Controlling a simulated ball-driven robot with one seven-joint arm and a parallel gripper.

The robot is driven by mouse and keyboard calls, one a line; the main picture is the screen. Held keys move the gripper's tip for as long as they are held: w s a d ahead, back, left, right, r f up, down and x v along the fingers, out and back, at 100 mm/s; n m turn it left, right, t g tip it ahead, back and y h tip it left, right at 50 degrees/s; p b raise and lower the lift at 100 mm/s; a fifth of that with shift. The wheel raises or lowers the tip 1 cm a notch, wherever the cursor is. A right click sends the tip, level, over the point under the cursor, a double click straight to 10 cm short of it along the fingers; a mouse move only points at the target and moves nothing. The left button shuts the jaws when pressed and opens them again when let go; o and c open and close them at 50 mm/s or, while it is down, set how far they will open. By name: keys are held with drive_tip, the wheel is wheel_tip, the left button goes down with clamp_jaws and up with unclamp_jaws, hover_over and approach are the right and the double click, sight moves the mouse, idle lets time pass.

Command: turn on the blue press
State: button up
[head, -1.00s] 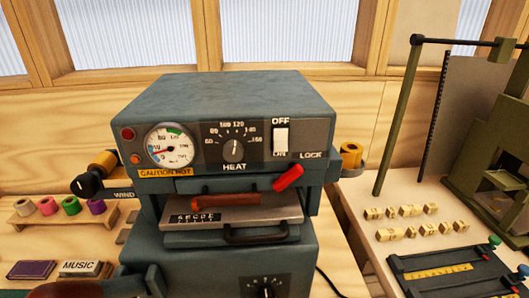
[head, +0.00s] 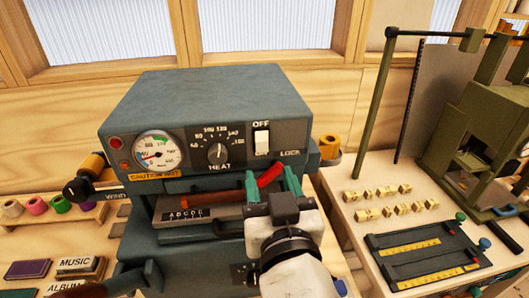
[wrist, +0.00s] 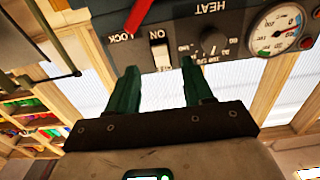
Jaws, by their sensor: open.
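The blue-grey press (head: 220,95) stands on the bench in the middle of the head view. Its front panel carries a white rocker switch (head: 262,140) marked OFF above and ON below, and a heat dial (head: 217,150). The switch also shows in the wrist view (wrist: 162,58), between and beyond the fingertips. My gripper (head: 271,180) has green fingers and is open and empty, below the switch in the head view. In the wrist view, my gripper (wrist: 158,75) points at the panel. A red lock lever (head: 270,174) lies between the fingers in the head view.
A gauge (head: 158,150) sits on the panel's left. Foil rolls (head: 37,206) stand on a rack at left, with a winder (head: 82,188) behind. Small brass type blocks (head: 385,205) and a dark tray (head: 425,250) lie on the right bench beside a green frame press (head: 465,140).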

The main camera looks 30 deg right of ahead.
sight(263, 152)
drive_tip(key=p+x, duration=0.1)
drive_tip(key=x, duration=0.5)
drive_tip(key=shift+w+d, duration=0.1)
drive_tip(key=shift+w, duration=0.15)
drive_tip(key=shift+c, duration=0.5)
drive_tip(key=shift+f, duration=0.1)
clamp_jaws()
